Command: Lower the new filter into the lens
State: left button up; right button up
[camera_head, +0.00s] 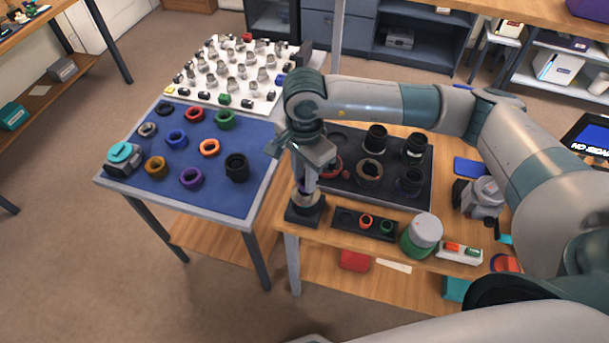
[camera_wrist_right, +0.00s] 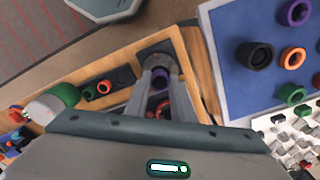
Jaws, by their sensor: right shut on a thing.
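My right gripper (camera_head: 304,187) points straight down over a black square holder (camera_head: 304,212) at the front left corner of the wooden table. In the right wrist view its two fingers (camera_wrist_right: 160,68) reach down towards the same holder (camera_wrist_right: 150,47). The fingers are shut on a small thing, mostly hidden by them. A purple glint (camera_wrist_right: 160,79) and a dark reddish ring (camera_wrist_right: 163,106) show between the fingers; I cannot tell which is the filter and which is lens. Whether the held piece touches the lens is hidden. My left gripper is not in view.
A small black tray (camera_head: 345,220) with an orange ring (camera_head: 366,221) and a green ring (camera_head: 386,227) lies right of the holder. A large dark tray (camera_head: 338,190) with lens parts lies behind. A blue mat (camera_head: 215,202) with several coloured rings is at left.

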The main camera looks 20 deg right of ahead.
jog(key=shift+b, duration=0.4)
jog(key=shift+f+b, duration=0.85)
jog(key=shift+b, duration=1.1)
dwell(2.0)
jog(key=o, duration=1.1)
jog(key=shift+r, duration=0.15)
